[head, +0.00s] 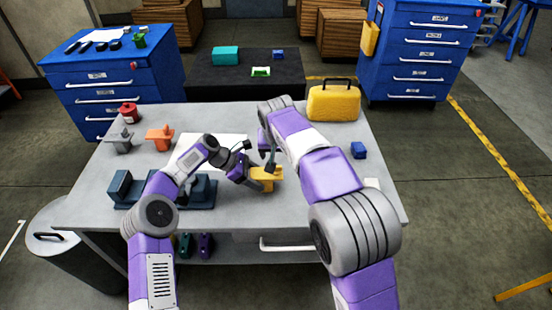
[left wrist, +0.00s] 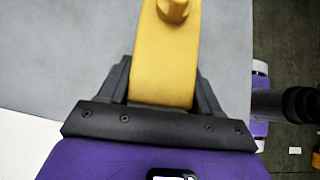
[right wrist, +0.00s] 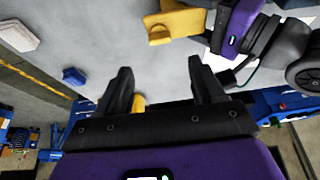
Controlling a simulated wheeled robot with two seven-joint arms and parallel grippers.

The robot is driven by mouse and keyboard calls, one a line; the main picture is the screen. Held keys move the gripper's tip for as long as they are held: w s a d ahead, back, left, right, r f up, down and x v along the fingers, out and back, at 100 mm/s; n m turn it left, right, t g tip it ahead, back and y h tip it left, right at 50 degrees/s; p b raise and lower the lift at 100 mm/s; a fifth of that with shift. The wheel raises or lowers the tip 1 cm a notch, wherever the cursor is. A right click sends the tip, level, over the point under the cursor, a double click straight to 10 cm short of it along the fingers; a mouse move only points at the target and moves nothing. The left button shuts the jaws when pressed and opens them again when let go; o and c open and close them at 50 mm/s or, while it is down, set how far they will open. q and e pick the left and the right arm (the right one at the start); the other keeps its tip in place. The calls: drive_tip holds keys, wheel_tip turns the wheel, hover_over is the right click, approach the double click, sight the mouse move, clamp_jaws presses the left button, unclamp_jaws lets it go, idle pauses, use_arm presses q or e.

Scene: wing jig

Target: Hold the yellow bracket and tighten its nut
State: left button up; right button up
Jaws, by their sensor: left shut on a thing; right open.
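The yellow bracket (head: 265,178) is at the middle of the grey table, near its front half. My left gripper (head: 256,173) is shut on it. In the left wrist view the bracket (left wrist: 166,55) stands between the two dark fingers, with a round yellow nut (left wrist: 175,8) on it at the top edge, partly cut off. My right gripper (right wrist: 163,85) is open and empty. In the right wrist view the bracket (right wrist: 176,22) is beyond its fingers at the top, apart from them. In the head view my right arm hides part of the space beside the bracket.
A dark blue fixture (head: 200,190) stands at the front left of the table. An orange bracket (head: 160,137), a grey one (head: 119,141) and a red part (head: 129,112) are at the left. A yellow case (head: 334,103) and a blue block (head: 358,150) are at the right.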

drive_tip(key=shift+v, duration=0.85)
use_arm(q)
drive_tip(key=shift+f+p, duration=0.15)
drive_tip(key=shift+p, duration=0.2)
use_arm(e)
drive_tip(key=shift+r, duration=0.3)
use_arm(q)
drive_tip(key=o, duration=1.5)
drive_tip(key=shift+c, duration=0.2)
drive_tip(key=shift+f, duration=0.1)
drive_tip(key=shift+a, duration=0.1)
